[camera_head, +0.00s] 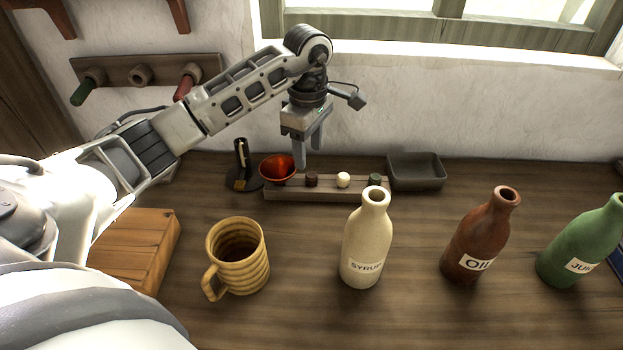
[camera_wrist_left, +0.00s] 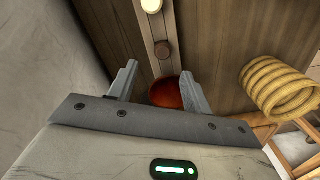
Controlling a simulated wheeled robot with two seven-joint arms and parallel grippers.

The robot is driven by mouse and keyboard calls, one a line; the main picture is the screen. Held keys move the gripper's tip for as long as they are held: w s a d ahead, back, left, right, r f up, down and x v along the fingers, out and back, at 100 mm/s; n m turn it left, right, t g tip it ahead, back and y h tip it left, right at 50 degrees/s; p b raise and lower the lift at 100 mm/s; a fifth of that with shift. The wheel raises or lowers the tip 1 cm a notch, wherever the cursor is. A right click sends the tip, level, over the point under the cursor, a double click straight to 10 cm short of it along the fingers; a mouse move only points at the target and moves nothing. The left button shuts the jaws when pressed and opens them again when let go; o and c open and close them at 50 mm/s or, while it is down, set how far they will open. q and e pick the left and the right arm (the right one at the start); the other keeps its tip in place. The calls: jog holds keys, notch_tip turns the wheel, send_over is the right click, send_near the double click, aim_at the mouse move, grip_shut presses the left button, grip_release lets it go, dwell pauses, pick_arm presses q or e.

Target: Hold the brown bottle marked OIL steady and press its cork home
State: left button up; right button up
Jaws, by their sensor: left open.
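The brown bottle marked OIL (camera_head: 476,240) stands upright on the table right of the middle, its dark mouth open at the top. A small brown cork (camera_head: 311,179) sits on a wooden strip (camera_head: 290,196) at the back; it also shows in the left wrist view (camera_wrist_left: 162,50). Beside it are a cream cork (camera_head: 343,180) and a green cork (camera_head: 375,180). My left gripper (camera_head: 309,155) is open and empty, pointing down above the left end of the strip, near the brown cork and the bowl. My right gripper is not in view.
A cream SYRUP bottle (camera_head: 365,245) and a green bottle (camera_head: 583,245) flank the OIL bottle. A ribbed mug (camera_head: 240,262), a red bowl (camera_head: 278,168), a dark stand (camera_head: 241,170), a wooden box (camera_head: 135,245) and a grey tray (camera_head: 416,173) also stand here.

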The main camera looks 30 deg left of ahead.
aim_at(313, 175)
pick_arm(q)
jog(key=f, duration=0.2)
jog(key=d+f+p, duration=0.1)
jog(key=f, duration=0.1)
jog(key=shift+s+d+f, duration=0.1)
jog(key=shift+f, duration=0.6)
jog(key=c, duration=1)
